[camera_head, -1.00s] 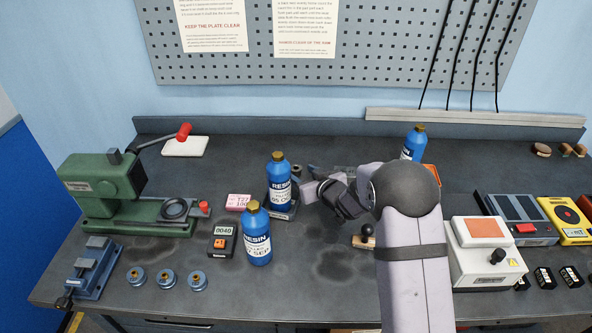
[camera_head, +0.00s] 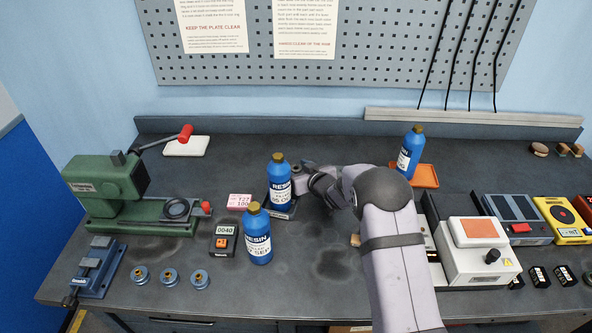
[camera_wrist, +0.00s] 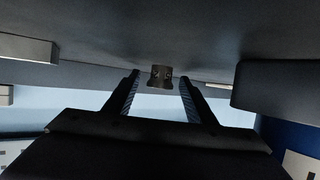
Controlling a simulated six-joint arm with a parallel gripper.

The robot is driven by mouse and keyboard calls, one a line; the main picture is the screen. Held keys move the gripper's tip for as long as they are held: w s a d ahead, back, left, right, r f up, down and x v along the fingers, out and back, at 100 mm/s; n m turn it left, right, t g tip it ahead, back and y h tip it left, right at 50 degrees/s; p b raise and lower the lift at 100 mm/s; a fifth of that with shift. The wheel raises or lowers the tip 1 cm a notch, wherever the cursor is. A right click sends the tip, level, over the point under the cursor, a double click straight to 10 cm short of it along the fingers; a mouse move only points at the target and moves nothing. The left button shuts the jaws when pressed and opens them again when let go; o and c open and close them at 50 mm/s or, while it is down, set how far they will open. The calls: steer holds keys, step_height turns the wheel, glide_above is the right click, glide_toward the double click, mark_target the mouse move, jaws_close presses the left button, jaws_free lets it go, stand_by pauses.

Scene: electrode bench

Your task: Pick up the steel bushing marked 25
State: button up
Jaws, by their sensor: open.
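My gripper (camera_head: 306,170) is low over the bench, just right of the back resin bottle. In the wrist view its two open fingers (camera_wrist: 159,78) point at a small dark, roughly cylindrical piece (camera_wrist: 161,84). This piece appears centred in the gap between the fingertips, with space on both sides. It has faint marks that I cannot read, so I cannot confirm a 25. In the head view a small brownish-topped piece (camera_head: 296,169) shows at the fingers, partly hidden by my gripper and the bottle.
A blue resin bottle (camera_head: 279,180) stands on a dark base close left of my gripper; another resin bottle (camera_head: 257,238) stands nearer the front. A green press (camera_head: 105,190) is at left. The front middle is clear.

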steer(key=c, duration=1.2)
steer(key=shift+r, duration=0.1)
step_height(320, 180, up, 18)
steer(key=shift+d+f+p, duration=0.1)
steer(key=shift+p, duration=0.65)
